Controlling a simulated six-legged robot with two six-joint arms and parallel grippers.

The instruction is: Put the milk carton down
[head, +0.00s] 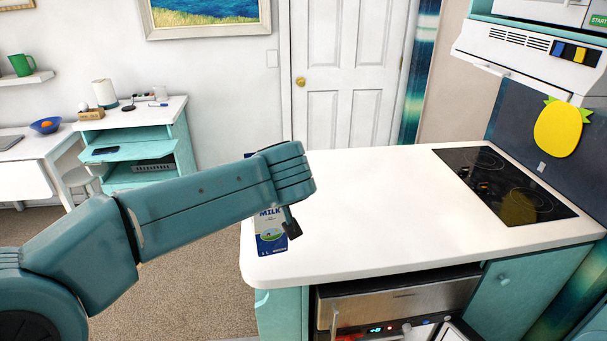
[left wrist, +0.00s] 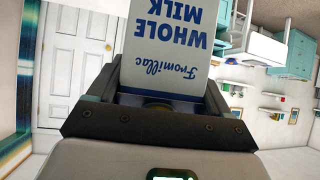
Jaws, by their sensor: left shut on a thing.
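The milk carton (head: 270,238) is blue and white with "MILK" on its front. In the head view it shows below my left arm, over the left end of the white counter (head: 370,205). It looks upright there, its upper part hidden behind my arm. I cannot tell whether its base touches the counter. My left gripper (head: 289,222) is shut on the carton, with one dark finger showing beside it. In the left wrist view the white carton panel (left wrist: 168,50), with upside-down lettering, sits between the jaws. My right gripper is not in view.
A black cooktop (head: 500,185) lies at the counter's right. The middle of the counter is bare. An oven (head: 400,300) is below its front edge. A teal cabinet with a white top (head: 135,112) stands at the back left, and a white door (head: 345,75) behind.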

